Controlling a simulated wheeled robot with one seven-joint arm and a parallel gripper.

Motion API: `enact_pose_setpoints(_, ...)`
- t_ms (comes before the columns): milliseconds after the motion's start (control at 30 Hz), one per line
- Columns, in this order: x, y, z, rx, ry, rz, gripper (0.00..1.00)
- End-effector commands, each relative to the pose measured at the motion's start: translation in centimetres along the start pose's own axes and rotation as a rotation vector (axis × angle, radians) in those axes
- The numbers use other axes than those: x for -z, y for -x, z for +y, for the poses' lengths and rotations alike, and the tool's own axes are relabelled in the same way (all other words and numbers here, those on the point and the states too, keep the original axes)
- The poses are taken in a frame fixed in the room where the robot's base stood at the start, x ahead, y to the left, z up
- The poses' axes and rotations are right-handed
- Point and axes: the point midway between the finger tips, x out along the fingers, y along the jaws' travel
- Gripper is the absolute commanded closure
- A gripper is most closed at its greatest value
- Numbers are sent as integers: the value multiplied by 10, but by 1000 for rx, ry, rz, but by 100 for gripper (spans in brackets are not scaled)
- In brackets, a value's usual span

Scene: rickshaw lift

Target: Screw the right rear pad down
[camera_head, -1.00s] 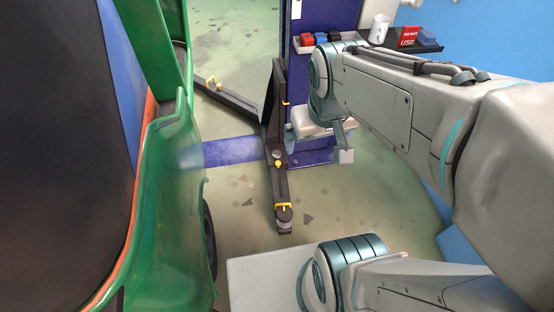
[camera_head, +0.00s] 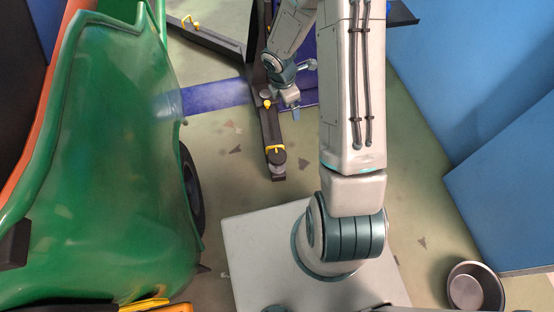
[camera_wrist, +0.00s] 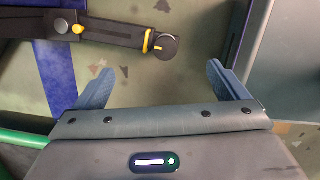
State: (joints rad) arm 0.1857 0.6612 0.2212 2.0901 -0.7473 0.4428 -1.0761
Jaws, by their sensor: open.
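A dark lift arm (camera_head: 268,130) stretches over the floor to the right of the green rickshaw (camera_head: 110,150). At its near end is a round grey pad (camera_head: 277,166) with a yellow piece beside it. In the wrist view the pad (camera_wrist: 166,46) and its yellow piece show at the end of the lift arm (camera_wrist: 115,33), above and between my fingers. My gripper (camera_head: 292,108) is at the lift arm's right side, farther back than the pad. In the wrist view its two blue fingers (camera_wrist: 160,72) are spread wide with nothing between them. I cannot tell the pad's height.
The blue floor plate (camera_head: 212,97) runs under the lift arm toward the rickshaw. Another dark lift arm (camera_head: 205,37) angles away at the back. A rickshaw wheel (camera_head: 192,190) is left of the pad. A metal bowl (camera_head: 474,287) and a blue block (camera_head: 515,190) are at right.

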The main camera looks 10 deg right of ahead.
Motion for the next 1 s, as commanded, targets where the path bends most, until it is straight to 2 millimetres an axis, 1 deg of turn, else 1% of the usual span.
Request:
enact_pose_setpoints(33, 10, -44, 0, 12, 77, 24, 6)
enact_pose_setpoints(67, 15, -61, 0, 14, 128, 37, 6)
enact_pose_setpoints(100, 23, -83, 1, 13, 192, 55, 6)
enact_pose_setpoints(200, 39, -130, 1, 9, 331, 98, 6)
enact_pose_setpoints(300, 53, -165, -1, 1, 436, 136, 6)
enact_pose_setpoints(400, 63, -186, -3, -7, 505, 161, 6)
enact_pose_setpoints(667, 72, -213, -5, -14, 552, 177, 6)
enact_pose_setpoints(767, 75, -232, -7, -12, 551, 177, 6)
enact_pose_setpoints(1000, 84, -284, -8, -13, 549, 176, 6)
